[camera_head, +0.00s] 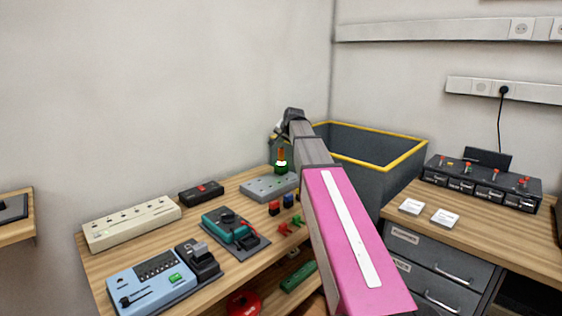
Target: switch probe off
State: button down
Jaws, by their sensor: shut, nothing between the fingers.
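My gripper (277,136) is at the far end of my arm, over the back right of the left bench. It is small and dark in this view; its fingers look shut, with nothing held. My arm hides part of the bench to the right.
On the wooden bench are a cream strip (132,222), a black box (201,193), a teal device (230,226), a blue device (150,284) and small red and green pieces. A dark yellow-rimmed bin (398,161) stands behind. A black panel (482,184) sits on the right desk.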

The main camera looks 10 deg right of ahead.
jog(key=shift+f, duration=0.15)
dwell(0.3)
jog(key=shift+f, duration=0.3)
jog(key=shift+f, duration=0.15)
dwell(0.4)
jog(key=shift+r, duration=0.6)
notch_tip(320, 180, up, 6)
dwell(0.9)
